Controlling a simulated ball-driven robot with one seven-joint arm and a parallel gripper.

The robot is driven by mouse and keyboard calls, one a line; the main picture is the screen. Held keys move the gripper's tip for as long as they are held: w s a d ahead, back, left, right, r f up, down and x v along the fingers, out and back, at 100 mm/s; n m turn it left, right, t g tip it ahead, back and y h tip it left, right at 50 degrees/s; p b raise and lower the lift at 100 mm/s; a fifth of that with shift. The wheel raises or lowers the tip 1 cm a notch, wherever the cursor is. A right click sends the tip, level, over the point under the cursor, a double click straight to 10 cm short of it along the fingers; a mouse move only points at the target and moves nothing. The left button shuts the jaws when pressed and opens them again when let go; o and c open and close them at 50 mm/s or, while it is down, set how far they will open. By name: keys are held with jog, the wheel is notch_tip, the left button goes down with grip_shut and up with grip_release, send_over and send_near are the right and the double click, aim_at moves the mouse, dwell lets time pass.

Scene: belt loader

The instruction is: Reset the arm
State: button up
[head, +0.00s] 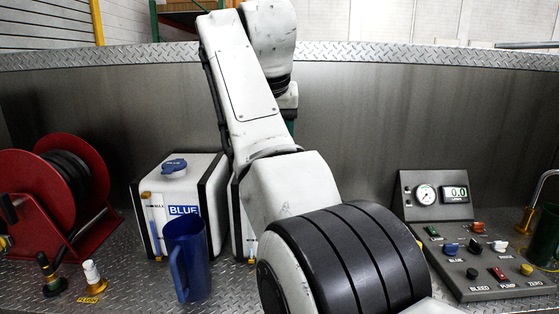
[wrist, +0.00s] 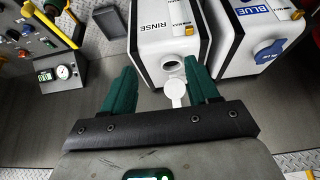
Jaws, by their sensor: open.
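My arm reaches up and away in the head view and hides most of my gripper there. In the wrist view my gripper (wrist: 160,80) is open, with two green fingers apart and nothing held between them. Beyond the fingers stands the white RINSE tank (wrist: 150,35), its round filler opening uncovered. A white cap (wrist: 176,92) hangs at that opening and shows between the fingers; I cannot tell whether a finger touches it. In the head view the RINSE tank is mostly hidden behind my arm.
The BLUE tank (head: 207,170) has its blue cap (head: 174,166) on. A blue jug (head: 187,260) stands before it. A red hose reel (head: 55,195) is at left. A metal wall (head: 400,115) runs behind.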

jog(key=s+d+f, duration=0.1)
jog(key=d+f, duration=0.3)
jog(key=f, duration=0.5)
jog(key=s+d+f+g, duration=0.1)
jog(key=d+f, duration=0.2)
jog(key=f, duration=0.6)
jog(key=s+d+f, duration=0.1)
jog(key=d+f, duration=0.3)
jog(key=f, duration=0.6)
jog(key=s+d+f+g, duration=0.1)
jog(key=s+d+f, duration=0.4)
jog(key=s+f, duration=0.25)
jog(key=s+d+f+g, duration=0.1)
jog(key=s+d+f, duration=0.4)
jog(key=f, duration=0.4)
jog(key=s+d+f, duration=0.2)
jog(key=s, duration=0.9)
jog(key=s+d+f+g, duration=0.1)
jog(key=s+d+f, duration=0.2)
jog(key=s, duration=0.9)
jog(key=s+d+f, duration=0.2)
jog(key=s+d, duration=0.1)
jog(key=s, duration=0.8)
jog(key=shift+s+f+m, duration=0.3)
jog(key=shift+s+m, duration=0.1)
